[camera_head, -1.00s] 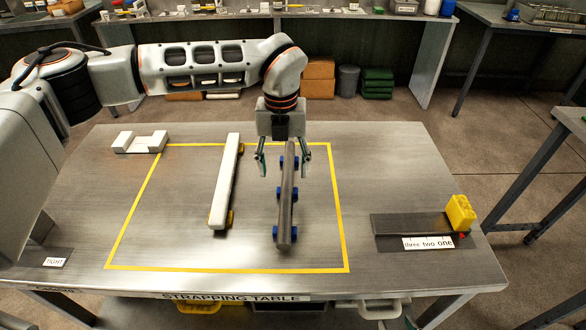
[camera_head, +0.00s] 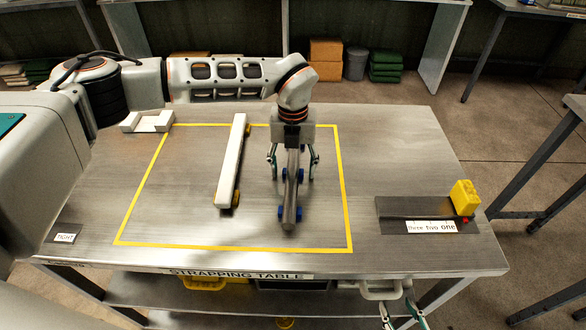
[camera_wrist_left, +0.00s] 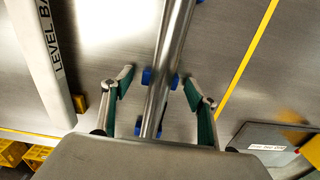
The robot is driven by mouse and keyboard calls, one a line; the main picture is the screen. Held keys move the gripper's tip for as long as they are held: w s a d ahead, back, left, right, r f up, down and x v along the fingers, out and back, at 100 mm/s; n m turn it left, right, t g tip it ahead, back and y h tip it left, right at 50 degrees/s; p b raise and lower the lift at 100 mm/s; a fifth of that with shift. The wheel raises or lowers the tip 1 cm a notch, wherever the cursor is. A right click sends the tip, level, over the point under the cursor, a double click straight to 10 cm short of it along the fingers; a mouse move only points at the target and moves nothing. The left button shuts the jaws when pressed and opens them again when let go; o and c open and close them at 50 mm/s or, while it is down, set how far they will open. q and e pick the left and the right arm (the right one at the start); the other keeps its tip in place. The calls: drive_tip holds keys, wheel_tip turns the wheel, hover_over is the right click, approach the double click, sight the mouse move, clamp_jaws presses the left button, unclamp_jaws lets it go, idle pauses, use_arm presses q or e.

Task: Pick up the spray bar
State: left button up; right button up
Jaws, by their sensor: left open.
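The spray bar, seemingly the grey metal bar with blue feet (camera_head: 291,205), lies lengthwise on the table inside the yellow outline. It also shows in the left wrist view (camera_wrist_left: 172,50). My left gripper (camera_head: 293,170) is open over the bar's far half, one finger on each side. In the left wrist view its fingers (camera_wrist_left: 158,88) stand apart around the bar, with gaps on both sides. My right gripper (camera_head: 398,308) shows partly at the bottom edge, its fingers apart and empty.
A white level bar (camera_head: 231,165) with yellow feet lies left of the metal bar. A white notched block (camera_head: 147,122) sits at the back left. A dark plate (camera_head: 400,208) with a yellow block (camera_head: 465,196) is at the right. The table's front (camera_head: 160,258) is clear.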

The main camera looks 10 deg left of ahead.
use_arm(q)
drive_tip(key=c, duration=1.5)
drive_tip(key=shift+c, duration=0.2)
drive_tip(key=shift+r, duration=0.15)
